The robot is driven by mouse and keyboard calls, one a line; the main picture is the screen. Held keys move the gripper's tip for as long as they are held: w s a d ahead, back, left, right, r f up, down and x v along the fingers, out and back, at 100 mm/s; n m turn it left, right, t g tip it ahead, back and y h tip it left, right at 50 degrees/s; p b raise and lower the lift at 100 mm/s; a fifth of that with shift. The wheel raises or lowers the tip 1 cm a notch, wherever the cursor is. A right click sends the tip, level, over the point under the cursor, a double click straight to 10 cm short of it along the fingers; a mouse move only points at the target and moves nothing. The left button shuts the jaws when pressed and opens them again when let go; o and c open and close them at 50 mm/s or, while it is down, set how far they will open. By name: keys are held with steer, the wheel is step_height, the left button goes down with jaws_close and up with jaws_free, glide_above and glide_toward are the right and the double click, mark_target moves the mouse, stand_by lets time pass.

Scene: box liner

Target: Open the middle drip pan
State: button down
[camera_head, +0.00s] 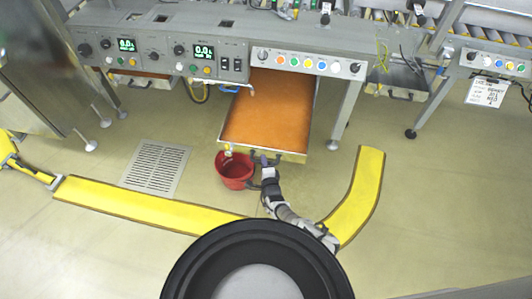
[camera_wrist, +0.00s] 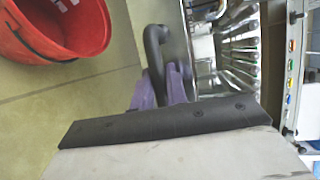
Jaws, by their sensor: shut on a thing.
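The middle drip pan (camera_head: 268,112), a long tray with an orange-brown inside and a metal rim, extends far out from under the machine. Its dark bar handle sits on the front wall; in the wrist view the handle (camera_wrist: 154,45) is a black bent bar. My gripper (camera_head: 265,161) is at the pan's front. In the wrist view the purple fingers of my gripper (camera_wrist: 160,84) are shut on the handle. The finger contact is partly hidden by the gripper body.
A red bucket (camera_head: 235,171) stands on the floor just left of my gripper, close to the pan's front. A yellow floor strip (camera_head: 150,206) runs in front, another (camera_head: 358,195) to the right. A floor grate (camera_head: 156,167) lies left.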

steer(key=shift+s+a, duration=0.15)
steer(key=shift+s, duration=0.15)
steer(key=c, duration=1.4)
jaws_free()
steer(key=p+v, duration=0.8)
steer(key=v, duration=0.6)
steer(key=shift+w, duration=0.1)
